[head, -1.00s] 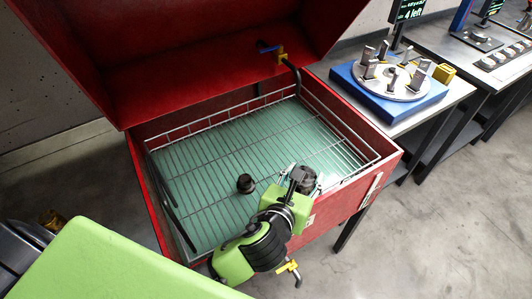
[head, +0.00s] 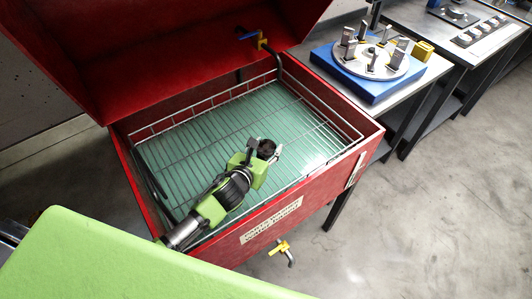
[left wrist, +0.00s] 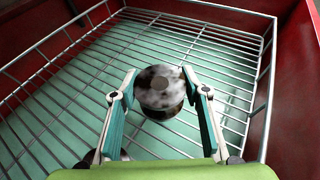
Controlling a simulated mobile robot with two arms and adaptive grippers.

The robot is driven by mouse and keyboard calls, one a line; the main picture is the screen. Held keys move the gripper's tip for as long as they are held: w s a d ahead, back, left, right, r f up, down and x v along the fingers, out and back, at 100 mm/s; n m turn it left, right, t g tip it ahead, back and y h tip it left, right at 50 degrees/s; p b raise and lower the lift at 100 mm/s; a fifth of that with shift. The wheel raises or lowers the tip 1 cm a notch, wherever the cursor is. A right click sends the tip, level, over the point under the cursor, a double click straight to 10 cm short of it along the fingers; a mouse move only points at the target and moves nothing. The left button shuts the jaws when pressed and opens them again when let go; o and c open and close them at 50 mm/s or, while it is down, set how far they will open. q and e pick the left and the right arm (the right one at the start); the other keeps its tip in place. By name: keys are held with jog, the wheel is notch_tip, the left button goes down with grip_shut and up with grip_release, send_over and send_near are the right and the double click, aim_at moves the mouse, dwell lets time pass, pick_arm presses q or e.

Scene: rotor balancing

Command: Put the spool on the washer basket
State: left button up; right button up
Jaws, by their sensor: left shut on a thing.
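The spool (head: 266,147) is a short, dark round piece with a smeared, greyish top in the left wrist view (left wrist: 159,86). My left gripper (head: 268,151) is shut on it, one finger on each side. The spool is over the wire floor of the washer basket (head: 290,112), inside its rails. I cannot tell whether it touches the wires. In the left wrist view, part of a dark round thing (left wrist: 106,161) shows low behind the gripper's left finger. My right gripper is out of view.
The red washer (head: 330,187) has its lid (head: 190,55) raised at the back. A tap with a blue handle (head: 248,35) is at the back, and a yellow valve (head: 281,247) is in front. A rotor (head: 370,62) on a blue base stands right. The basket's right side is clear.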

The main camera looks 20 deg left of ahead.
aim_at(263, 158)
pick_arm(q)
jog(key=shift+f, duration=1.6)
jog(key=shift+f, duration=0.1)
jog(key=o, duration=1.3)
jog(key=shift+c, duration=0.2)
jog(key=shift+s+a, duration=0.1)
jog(key=v, duration=1.2)
